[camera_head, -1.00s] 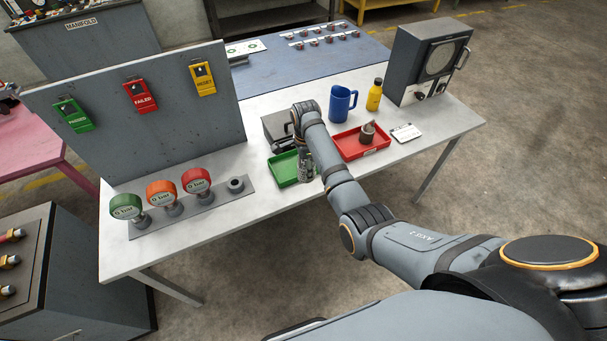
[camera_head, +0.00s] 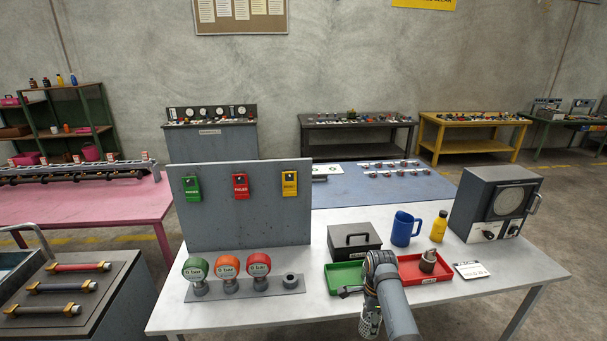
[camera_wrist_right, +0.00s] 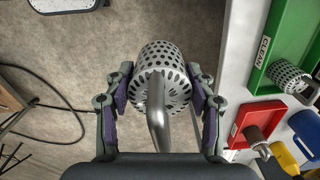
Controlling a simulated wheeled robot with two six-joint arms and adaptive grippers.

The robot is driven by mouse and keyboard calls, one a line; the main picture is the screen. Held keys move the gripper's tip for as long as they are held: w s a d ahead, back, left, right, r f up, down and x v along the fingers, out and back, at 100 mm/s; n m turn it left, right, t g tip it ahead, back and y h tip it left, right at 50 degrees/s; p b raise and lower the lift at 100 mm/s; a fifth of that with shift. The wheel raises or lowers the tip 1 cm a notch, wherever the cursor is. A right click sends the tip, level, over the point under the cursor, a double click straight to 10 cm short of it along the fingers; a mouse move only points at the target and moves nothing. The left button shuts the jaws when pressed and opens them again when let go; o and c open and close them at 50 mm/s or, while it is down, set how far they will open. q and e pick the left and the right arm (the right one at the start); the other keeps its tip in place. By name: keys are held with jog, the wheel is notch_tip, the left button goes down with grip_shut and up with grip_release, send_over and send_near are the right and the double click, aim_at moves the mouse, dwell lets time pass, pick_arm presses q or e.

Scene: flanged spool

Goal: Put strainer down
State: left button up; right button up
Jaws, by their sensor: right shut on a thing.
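My right gripper (camera_head: 368,303) is shut on a perforated metal strainer (camera_head: 370,325), seen at the front of the table in the head view. In the right wrist view my right gripper (camera_wrist_right: 160,98) has its fingers on both sides of the strainer (camera_wrist_right: 160,68), whose handle points towards the camera. Bare floor shows around it there, with the table edge to the right. The green tray (camera_head: 338,282), partly hidden by my gripper in the head view, shows a CLEAN label in the wrist view (camera_wrist_right: 262,70). Another perforated metal part (camera_wrist_right: 288,75) lies in it. My left gripper is out of view.
A red tray (camera_head: 408,272) holding a brownish part (camera_head: 428,261) is right of the green one. A grey case (camera_head: 353,246), blue mug (camera_head: 405,230) and yellow bottle (camera_head: 439,227) stand behind. A gauge stand (camera_head: 245,290) is on the left.

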aim_at(366, 328)
jog(key=f, duration=0.1)
jog(key=f+b, duration=0.2)
jog(key=shift+w, duration=0.25)
jog(key=f+b, duration=0.1)
jog(key=w+f+b, duration=0.1)
jog(key=f, duration=0.1)
jog(key=shift+f+b, duration=0.2)
jog(key=shift+b, duration=0.2)
pick_arm(q)
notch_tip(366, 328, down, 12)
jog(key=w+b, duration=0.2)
jog(key=b, duration=0.4)
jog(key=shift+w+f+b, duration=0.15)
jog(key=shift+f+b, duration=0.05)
jog(key=shift+b, duration=0.15)
pick_arm(e)
notch_tip(366, 328, down, 6)
jog(key=shift+s, duration=0.35)
jog(key=shift+f, duration=0.2)
